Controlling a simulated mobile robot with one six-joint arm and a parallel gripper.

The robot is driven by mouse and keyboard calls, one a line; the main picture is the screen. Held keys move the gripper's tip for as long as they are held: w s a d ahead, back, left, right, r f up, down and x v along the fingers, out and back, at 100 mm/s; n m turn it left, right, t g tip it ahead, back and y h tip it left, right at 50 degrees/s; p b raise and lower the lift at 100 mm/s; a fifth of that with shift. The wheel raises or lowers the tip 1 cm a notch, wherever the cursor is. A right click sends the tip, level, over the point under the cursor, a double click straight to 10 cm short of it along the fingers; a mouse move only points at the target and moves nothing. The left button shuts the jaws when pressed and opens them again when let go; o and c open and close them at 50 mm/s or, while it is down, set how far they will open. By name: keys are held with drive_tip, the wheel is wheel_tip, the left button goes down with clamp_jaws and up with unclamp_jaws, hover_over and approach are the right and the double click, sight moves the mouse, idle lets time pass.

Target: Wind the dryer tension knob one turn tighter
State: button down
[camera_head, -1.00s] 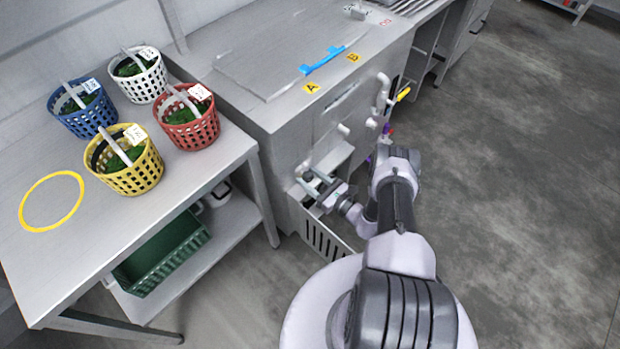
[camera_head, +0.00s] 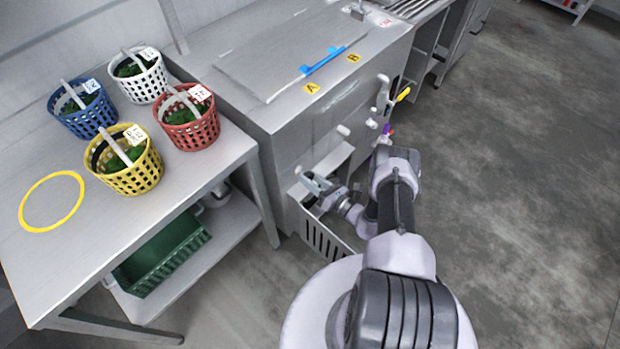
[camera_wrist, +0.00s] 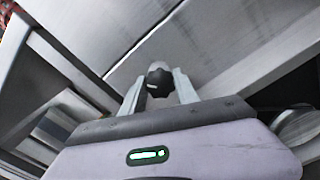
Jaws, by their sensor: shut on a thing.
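The tension knob (camera_wrist: 160,82) is a dark round knob with a small white mark, on the metal face of the steel washer cabinet. In the wrist view it sits between the two fingertips of my gripper (camera_wrist: 158,90), which is shut on it. In the head view my gripper (camera_head: 318,186) reaches the lower left part of the cabinet front (camera_head: 300,140); the knob itself is hard to make out there, hidden by the fingers.
A steel table (camera_head: 110,215) with several baskets stands at the left. The floor (camera_head: 520,150) on the right is clear.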

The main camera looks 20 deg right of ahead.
drive_tip(key=m, duration=0.3)
drive_tip(key=shift+m, duration=2)
drive_tip(key=c, duration=0.9)
unclamp_jaws()
drive_tip(key=p+v, duration=0.4)
drive_tip(key=v, duration=1.3)
drive_tip(key=shift+s+d+f, duration=0.1)
drive_tip(key=shift+s, duration=0.15)
